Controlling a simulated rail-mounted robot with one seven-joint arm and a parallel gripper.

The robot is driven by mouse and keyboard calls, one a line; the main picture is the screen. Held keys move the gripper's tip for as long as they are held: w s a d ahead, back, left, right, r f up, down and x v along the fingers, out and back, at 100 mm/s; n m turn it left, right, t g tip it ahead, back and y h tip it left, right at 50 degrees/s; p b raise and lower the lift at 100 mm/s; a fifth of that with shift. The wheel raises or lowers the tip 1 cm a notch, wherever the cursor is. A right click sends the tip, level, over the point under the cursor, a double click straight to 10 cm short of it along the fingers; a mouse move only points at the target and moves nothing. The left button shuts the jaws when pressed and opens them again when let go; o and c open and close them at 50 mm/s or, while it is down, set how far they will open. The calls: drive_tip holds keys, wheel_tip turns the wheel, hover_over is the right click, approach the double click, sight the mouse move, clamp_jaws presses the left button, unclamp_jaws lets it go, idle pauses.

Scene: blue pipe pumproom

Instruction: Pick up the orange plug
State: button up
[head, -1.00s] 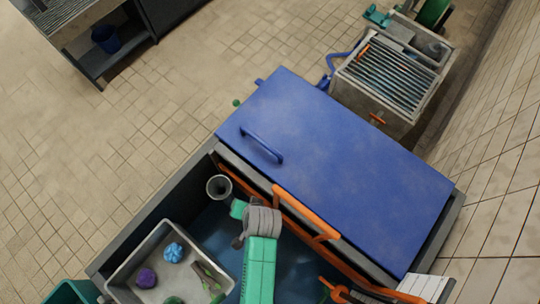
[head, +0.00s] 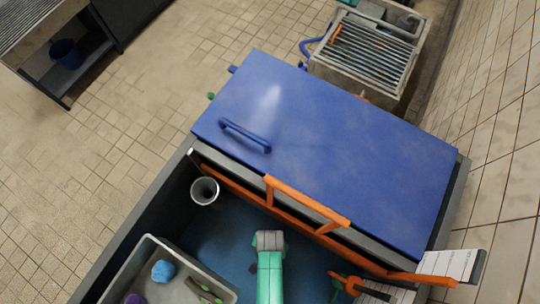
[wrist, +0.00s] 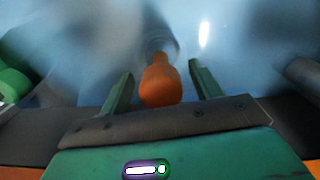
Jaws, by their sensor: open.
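The orange plug (wrist: 160,84) shows in the wrist view, a bottle-shaped piece with a narrower far end. It stands out against a blurred pale blue surface, with a dull ring-like shape just beyond it. My gripper (wrist: 161,70) is open, with one green finger on each side of the plug. Gaps show between the plug and both fingers, and the plug's near end is close to the dark palm. Whether it touches the palm I cannot tell. In the head view my green arm reaches into the blue-floored basin; the fingers and plug are hidden there.
A blue lid (head: 330,145) with a handle covers the basin's far side, edged by an orange rail (head: 305,200). A grey cup (head: 204,190) stands in the basin. A grey tray (head: 148,250) holds several small items. Orange parts (head: 350,285) lie at right.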

wheel_tip(320, 180, down, 3)
drive_tip(key=shift+r+b, duration=0.1)
drive_tip(key=shift+b, duration=0.2)
drive_tip(key=shift+c, duration=0.2)
drive_tip(key=c, duration=1)
drive_tip(key=shift+c, duration=0.2)
drive_tip(key=shift+r, duration=0.15)
wheel_tip(320, 180, up, 28)
drive_tip(key=p, duration=0.9)
